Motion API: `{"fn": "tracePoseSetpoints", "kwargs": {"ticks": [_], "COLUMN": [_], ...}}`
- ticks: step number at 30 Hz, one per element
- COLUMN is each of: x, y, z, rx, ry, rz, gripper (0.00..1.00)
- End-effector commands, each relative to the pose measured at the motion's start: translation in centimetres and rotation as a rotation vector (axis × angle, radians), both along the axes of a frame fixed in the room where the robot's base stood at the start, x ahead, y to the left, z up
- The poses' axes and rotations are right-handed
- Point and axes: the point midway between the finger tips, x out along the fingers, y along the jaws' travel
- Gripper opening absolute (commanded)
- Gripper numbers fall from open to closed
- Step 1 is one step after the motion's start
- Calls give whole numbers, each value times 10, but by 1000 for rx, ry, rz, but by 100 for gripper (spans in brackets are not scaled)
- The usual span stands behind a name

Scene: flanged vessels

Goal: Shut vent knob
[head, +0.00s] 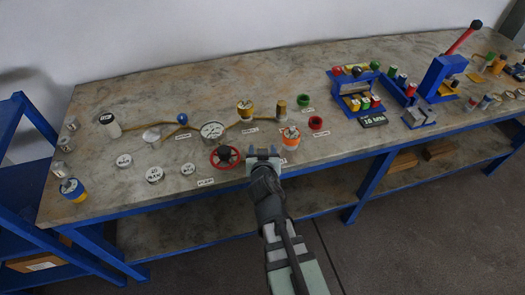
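Two knob-like parts show on the bench in the head view, and the labels are too small to tell which is the vent knob. One is a small blue knob (182,118) on the brass pipe line. The other is a red handwheel (225,156) with a dark centre, near the bench's front. My gripper (262,152) is above the front part of the bench, just right of the red handwheel and left of an orange and white vessel (291,138). Its two fingertips look apart, with nothing seen between them. Whether either knob is open or shut cannot be told.
A round gauge (212,130) stands behind the handwheel. A yellow-banded vessel (245,109) and a brass cylinder (281,108) are further back. White round lids (155,174) lie at left. Blue racks (355,90) stand at right.

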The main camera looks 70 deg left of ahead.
Motion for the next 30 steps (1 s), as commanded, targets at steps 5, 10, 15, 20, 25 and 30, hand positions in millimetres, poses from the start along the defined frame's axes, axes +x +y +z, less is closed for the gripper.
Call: {"fn": "tracePoseSetpoints", "kwargs": {"ticks": [5, 10, 15, 20, 25, 30], "x": [0, 0, 0, 0, 0, 0], "y": [0, 0, 0, 0, 0, 0], "z": [0, 2, 13, 32, 54, 75], "rx": [0, 1, 2, 3, 2, 2], "ry": [0, -1, 0, -1, -1, 0], "rz": [0, 0, -1, 0, 0, 0], "gripper": [63, 63, 63, 63, 63, 63]}}
